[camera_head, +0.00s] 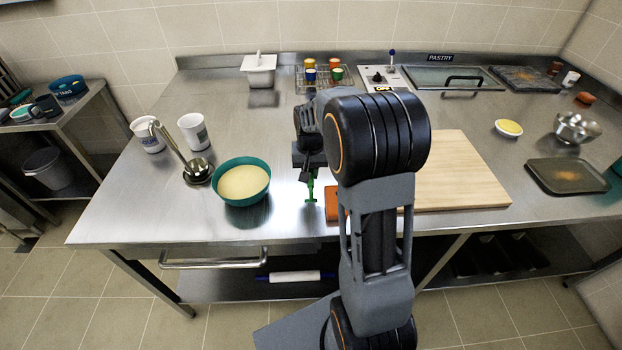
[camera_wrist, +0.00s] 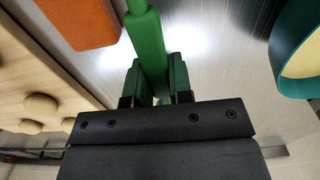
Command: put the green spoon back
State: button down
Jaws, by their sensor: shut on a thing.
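The green spoon (camera_head: 311,192) hangs below my gripper (camera_head: 310,172) in the head view, just right of the teal bowl. In the wrist view the green handle (camera_wrist: 146,45) is between the two fingers of my gripper (camera_wrist: 155,78), which are shut on it. The spoon points down, close above the steel counter; whether it touches the counter I cannot tell. My arm hides part of the counter behind it.
A teal bowl (camera_head: 243,197) of pale yellow content stands left of the spoon. A ladle (camera_head: 190,165) and white mugs (camera_head: 193,131) are farther left. An orange item (camera_head: 334,203) and a wooden board (camera_head: 458,170) are on the right. Bare counter (camera_head: 140,200) lies at the front left.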

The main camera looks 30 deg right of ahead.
jog(key=f, duration=0.3)
jog(key=shift+w+d+f, duration=0.1)
jog(key=shift+w+d, duration=0.05)
jog(key=shift+d, duration=0.25)
jog(key=shift+f, duration=0.4)
jog(key=shift+f, duration=0.15)
jog(key=c, duration=1)
grip_release()
